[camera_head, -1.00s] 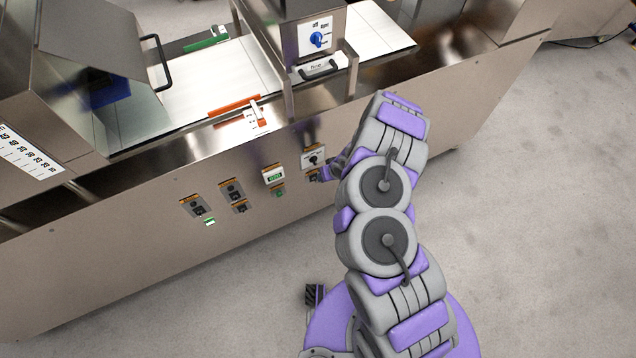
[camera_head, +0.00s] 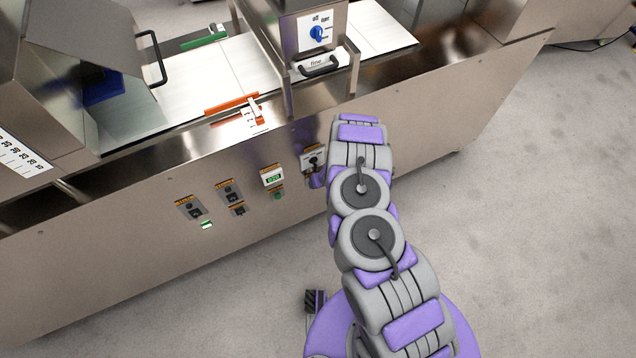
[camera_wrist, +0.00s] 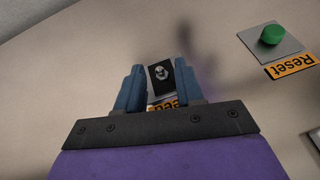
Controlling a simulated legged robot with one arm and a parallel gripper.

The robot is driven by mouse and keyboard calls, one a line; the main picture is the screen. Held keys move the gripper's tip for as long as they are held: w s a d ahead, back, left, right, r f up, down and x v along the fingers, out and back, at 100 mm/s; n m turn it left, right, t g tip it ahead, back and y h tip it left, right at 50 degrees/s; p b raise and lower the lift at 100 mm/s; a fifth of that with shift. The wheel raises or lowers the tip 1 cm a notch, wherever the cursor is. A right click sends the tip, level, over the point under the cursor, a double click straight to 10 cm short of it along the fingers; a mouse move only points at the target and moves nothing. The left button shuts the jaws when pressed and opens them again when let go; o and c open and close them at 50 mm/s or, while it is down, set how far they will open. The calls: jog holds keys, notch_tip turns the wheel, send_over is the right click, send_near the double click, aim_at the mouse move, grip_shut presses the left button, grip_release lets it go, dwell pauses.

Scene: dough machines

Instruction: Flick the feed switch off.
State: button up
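In the wrist view, the feed switch (camera_wrist: 161,74) is a small silver toggle on a black plate, and I cannot tell which way it is set. Its orange label (camera_wrist: 164,104) is partly hidden by my gripper. My gripper (camera_wrist: 159,66) is open, with one blue finger on each side of the switch plate and nothing held. I cannot tell whether a finger touches the switch. In the head view, my gripper and the switch are hidden or too small to make out beside my arm.
A green Reset button (camera_wrist: 271,34) is beside the switch; it also shows in the head view (camera_head: 277,195). A display (camera_head: 272,177), a dial panel (camera_head: 313,158) and other switches (camera_head: 230,191) are on the same steel machine front. The floor at right is clear.

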grip_shut()
jog(key=shift+s+p, duration=0.2)
jog(key=shift+p, duration=0.5)
jog(key=f+t+y, duration=0.1)
jog(key=t, duration=0.1)
jog(key=f+t+y, duration=0.1)
jog(key=t, duration=0.2)
jog(key=s+f+t+y+b, duration=0.1)
jog(key=t+y, duration=0.1)
jog(key=shift+d+f+n, duration=0.3)
jog(key=shift+d+n, duration=0.1)
dwell(0.6)
